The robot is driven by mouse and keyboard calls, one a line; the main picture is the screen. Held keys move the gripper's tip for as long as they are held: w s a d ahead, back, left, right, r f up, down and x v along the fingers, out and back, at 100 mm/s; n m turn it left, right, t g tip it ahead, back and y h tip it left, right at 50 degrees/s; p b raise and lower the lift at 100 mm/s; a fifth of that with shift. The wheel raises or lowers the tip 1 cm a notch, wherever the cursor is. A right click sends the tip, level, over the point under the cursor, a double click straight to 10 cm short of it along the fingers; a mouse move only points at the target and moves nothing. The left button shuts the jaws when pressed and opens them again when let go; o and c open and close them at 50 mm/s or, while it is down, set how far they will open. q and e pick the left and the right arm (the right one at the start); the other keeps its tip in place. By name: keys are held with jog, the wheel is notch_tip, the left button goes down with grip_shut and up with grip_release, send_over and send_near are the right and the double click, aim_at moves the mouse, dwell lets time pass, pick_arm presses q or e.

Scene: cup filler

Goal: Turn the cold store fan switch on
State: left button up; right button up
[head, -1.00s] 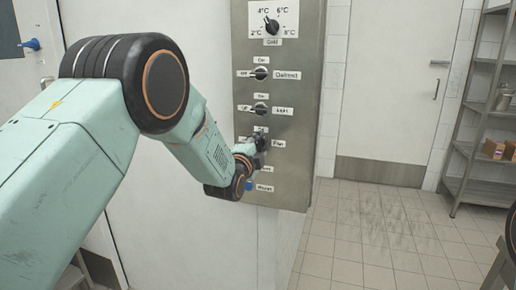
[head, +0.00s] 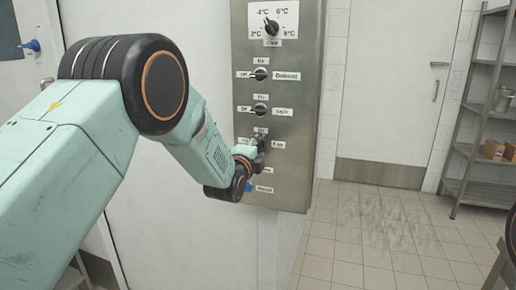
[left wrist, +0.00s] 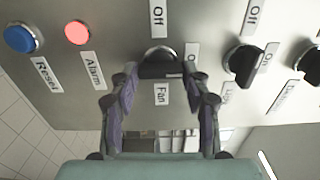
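The Fan switch (left wrist: 160,66) is a dark knob on the steel control panel (head: 290,150), with its label below it in the left wrist view. Its dark bar lies across the picture there, with an Off label above and another label, partly hidden, to the right. My left gripper (left wrist: 162,82) has one fingertip at each end of this bar, with no clear gap; it looks shut on the knob. In the head view my left gripper (head: 257,146) covers most of the switch. My right gripper is out of view.
The Light knob (head: 260,110), Defrost knob (head: 260,75) and temperature dial (head: 271,27) are above. A blue Reset button (left wrist: 20,38) and red Alarm light (left wrist: 77,33) are below the Fan switch. A metal shelf (head: 483,115) stands at the right; tiled floor (head: 370,235) lies between.

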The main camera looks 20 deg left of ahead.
pick_arm(q)
jog(key=o, duration=0.4)
jog(key=shift+c, duration=0.2)
jog(key=s, duration=1.2)
jog(key=shift+a, duration=0.2)
